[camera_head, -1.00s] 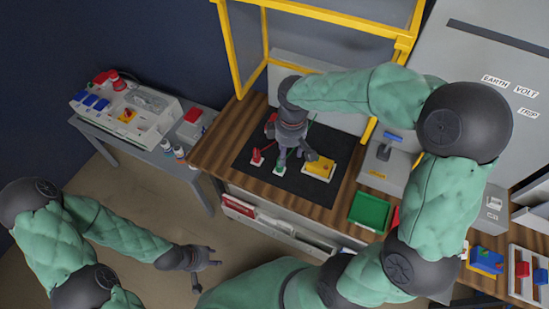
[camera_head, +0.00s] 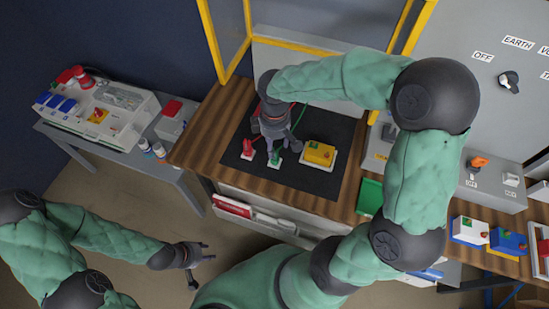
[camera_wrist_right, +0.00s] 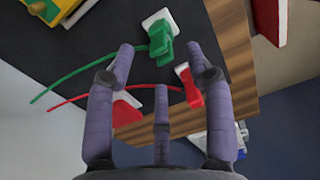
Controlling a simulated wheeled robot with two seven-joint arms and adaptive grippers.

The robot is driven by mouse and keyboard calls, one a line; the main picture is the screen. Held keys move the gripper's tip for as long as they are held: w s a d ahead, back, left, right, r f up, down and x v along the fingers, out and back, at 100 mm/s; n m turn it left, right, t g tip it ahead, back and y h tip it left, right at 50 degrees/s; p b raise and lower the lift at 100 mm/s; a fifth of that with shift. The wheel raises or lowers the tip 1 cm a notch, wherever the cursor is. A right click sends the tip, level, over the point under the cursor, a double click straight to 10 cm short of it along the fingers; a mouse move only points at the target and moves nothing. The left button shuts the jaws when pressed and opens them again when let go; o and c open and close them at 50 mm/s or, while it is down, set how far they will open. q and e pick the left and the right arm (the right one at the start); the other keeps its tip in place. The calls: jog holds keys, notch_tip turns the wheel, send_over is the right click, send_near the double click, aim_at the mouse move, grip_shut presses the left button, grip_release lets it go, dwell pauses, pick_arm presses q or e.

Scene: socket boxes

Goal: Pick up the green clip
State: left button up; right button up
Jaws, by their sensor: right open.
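The green clip (camera_head: 275,158) stands on a small white base on the dark mat, with a green wire running from it. In the right wrist view the green clip (camera_wrist_right: 161,42) is ahead of the fingertips, between them and apart from them. My right gripper (camera_head: 279,148) is open and empty, just above and behind the green clip; its three spread fingers show in the wrist view (camera_wrist_right: 163,75). My left gripper (camera_head: 201,265) is open and empty, low in front of the bench, far from the clip.
A red clip (camera_head: 247,150) stands close left of the green clip; in the wrist view it (camera_wrist_right: 188,86) is near the right finger. A yellow box (camera_head: 319,154) sits on the mat to the right. A yellow frame (camera_head: 216,50) rises behind. A green tray (camera_head: 369,196) lies right.

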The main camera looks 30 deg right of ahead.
aim_at(276, 156)
jog(key=f, duration=0.2)
jog(key=f+b, duration=0.2)
jog(key=f, duration=0.1)
jog(key=shift+s+d+f, duration=0.1)
jog(key=shift+s+f, duration=0.2)
jog(key=shift+s, duration=0.05)
jog(key=shift+f+b, duration=0.35)
jog(key=shift+f, duration=0.1)
jog(key=c, duration=1.1)
